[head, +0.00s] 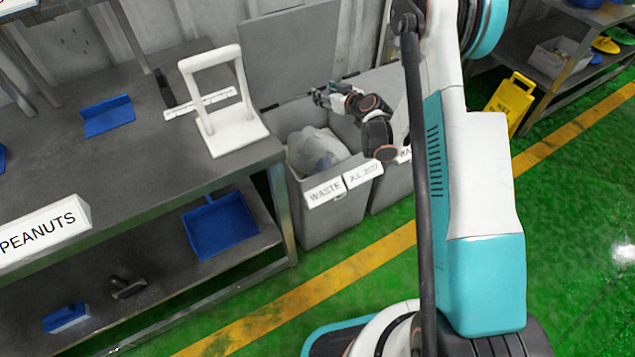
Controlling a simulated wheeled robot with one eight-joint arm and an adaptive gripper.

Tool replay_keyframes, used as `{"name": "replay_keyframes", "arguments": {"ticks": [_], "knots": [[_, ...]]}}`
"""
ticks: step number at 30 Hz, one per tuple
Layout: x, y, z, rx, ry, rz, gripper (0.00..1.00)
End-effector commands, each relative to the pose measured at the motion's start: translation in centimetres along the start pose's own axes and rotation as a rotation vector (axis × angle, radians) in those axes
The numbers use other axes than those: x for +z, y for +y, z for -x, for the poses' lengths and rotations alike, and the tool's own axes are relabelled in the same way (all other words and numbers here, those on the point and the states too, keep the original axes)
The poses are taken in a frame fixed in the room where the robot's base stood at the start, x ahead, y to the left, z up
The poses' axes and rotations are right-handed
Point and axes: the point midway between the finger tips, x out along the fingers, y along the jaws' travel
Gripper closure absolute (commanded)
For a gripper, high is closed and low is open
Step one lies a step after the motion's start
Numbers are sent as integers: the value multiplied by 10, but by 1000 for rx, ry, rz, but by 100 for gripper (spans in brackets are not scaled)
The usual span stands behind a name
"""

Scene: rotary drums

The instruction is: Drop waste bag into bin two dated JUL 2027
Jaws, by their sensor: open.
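A grey bin (318,218) stands at the right end of the workbench, with its lid raised behind it. Its front labels read "WASTE" and "JUL" with smaller, unclear print. A pale, crumpled waste bag (316,148) lies inside the bin's mouth, below the rim. My gripper (319,96) is above the back of this bin, pointing left, open and apart from the bag. A second grey bin (392,190) stands to the right, partly hidden by my arm; its label is mostly covered.
The grey workbench (130,165) holds a white frame-shaped stand (238,138), a blue dustpan-like piece (107,115) and a "PEANUTS" sign (42,232). A blue dustpan (220,226) is on the lower shelf. A yellow wet-floor sign (510,103) stands right; green floor is clear in front.

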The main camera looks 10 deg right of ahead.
Motion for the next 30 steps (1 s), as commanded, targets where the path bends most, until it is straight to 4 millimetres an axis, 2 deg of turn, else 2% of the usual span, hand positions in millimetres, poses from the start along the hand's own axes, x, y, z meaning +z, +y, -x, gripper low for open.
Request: {"name": "replay_keyframes", "arguments": {"ticks": [5,12,18,30], "knots": [[0,1,12,1,0,-2,52],[-1,1,51,3,1,-3,52],[-1,0,71,1,1,-1,52],[-1,0,75,1,1,-2,52]]}}
